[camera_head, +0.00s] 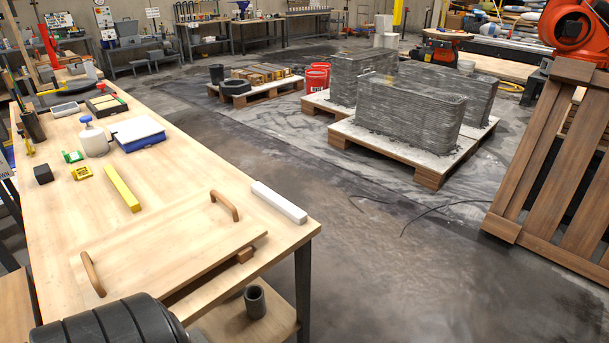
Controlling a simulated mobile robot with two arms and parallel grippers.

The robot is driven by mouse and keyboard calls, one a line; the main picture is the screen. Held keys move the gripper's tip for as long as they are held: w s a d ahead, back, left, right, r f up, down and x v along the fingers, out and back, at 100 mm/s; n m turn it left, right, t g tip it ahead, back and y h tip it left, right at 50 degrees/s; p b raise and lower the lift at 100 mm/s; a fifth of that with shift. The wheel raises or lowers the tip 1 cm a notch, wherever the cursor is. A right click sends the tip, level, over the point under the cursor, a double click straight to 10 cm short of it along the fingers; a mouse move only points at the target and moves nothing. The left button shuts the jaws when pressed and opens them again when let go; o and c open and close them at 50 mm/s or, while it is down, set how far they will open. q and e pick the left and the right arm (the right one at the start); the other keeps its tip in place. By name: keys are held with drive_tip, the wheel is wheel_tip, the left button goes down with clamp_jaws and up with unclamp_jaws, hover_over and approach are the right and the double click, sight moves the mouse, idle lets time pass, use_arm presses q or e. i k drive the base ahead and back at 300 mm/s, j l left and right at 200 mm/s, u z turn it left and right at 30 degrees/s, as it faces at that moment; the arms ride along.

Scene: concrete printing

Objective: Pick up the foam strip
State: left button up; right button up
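A white bar (279,201), which looks like the foam strip, lies flat near the right edge of the wooden table (180,205), beyond the corner of a tray board. A yellow bar (121,188) of similar length lies further left on the same table; I cannot tell its material. Nothing is touching the white bar and its whole top is visible. Neither of my grippers is in view.
A wooden board with two handles (170,250) covers the near part of the table. A white jar with blue knob (94,140), a blue-edged box (139,133) and a dark cube (43,174) stand further back. Open floor (370,260) lies right of the table.

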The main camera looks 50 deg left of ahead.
sight(291, 211)
drive_tip(key=i+u, duration=0.1)
drive_tip(key=i, duration=1)
drive_tip(key=i+l+u, duration=0.1)
drive_tip(key=i, duration=1)
drive_tip(key=i+u, duration=0.2)
drive_tip(key=u, duration=0.2)
drive_tip(key=i+l+u, duration=0.1)
drive_tip(key=u, duration=0.35)
drive_tip(key=i+l+u, duration=0.2)
drive_tip(key=u, duration=0.2)
drive_tip(key=i+l+u, duration=0.2)
drive_tip(key=u, duration=0.2)
